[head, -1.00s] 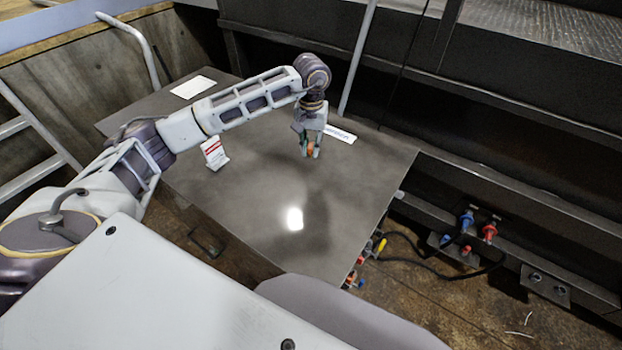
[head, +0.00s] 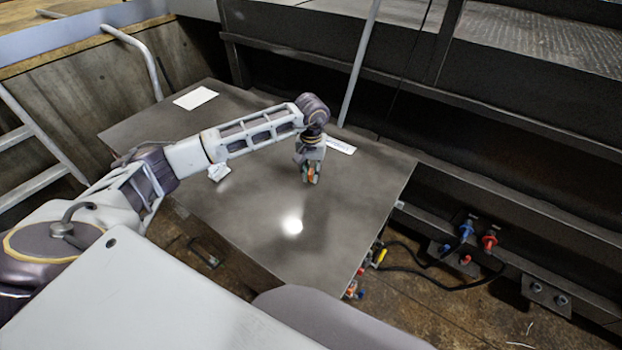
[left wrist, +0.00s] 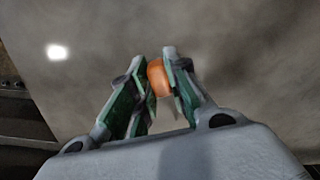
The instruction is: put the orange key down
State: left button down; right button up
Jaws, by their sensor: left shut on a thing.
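My left gripper (head: 310,177) points down over the grey table top (head: 255,225), right of the table's middle. It is shut on the orange key (left wrist: 158,80), which shows between the green-lined fingers in the left wrist view. Only the rounded orange part of the key shows; the fingers hide the rest. In the head view the key is a small orange spot between the fingertips. The fingertips are close to the table top, but I cannot tell whether the key touches it. My right gripper is not in view.
A white card (head: 195,98) lies at the back left and a white label (head: 340,145) behind the gripper. A small white stand (head: 218,172) is beside my left forearm. Blue and red connectors (head: 489,241) are at the right. The table's front area is clear.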

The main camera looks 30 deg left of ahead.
aim_at(311, 179)
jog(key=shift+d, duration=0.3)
pick_arm(q)
jog(key=shift+f, duration=0.2)
jog(key=shift+f+p, duration=0.35)
jog(key=shift+f, duration=1.3)
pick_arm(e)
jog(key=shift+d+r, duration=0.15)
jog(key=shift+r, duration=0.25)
pick_arm(q)
jog(key=shift+f, duration=0.15)
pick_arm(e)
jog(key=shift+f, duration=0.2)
pick_arm(q)
jog(key=c, duration=1.4)
grip_release()
jog(key=shift+o, duration=0.2)
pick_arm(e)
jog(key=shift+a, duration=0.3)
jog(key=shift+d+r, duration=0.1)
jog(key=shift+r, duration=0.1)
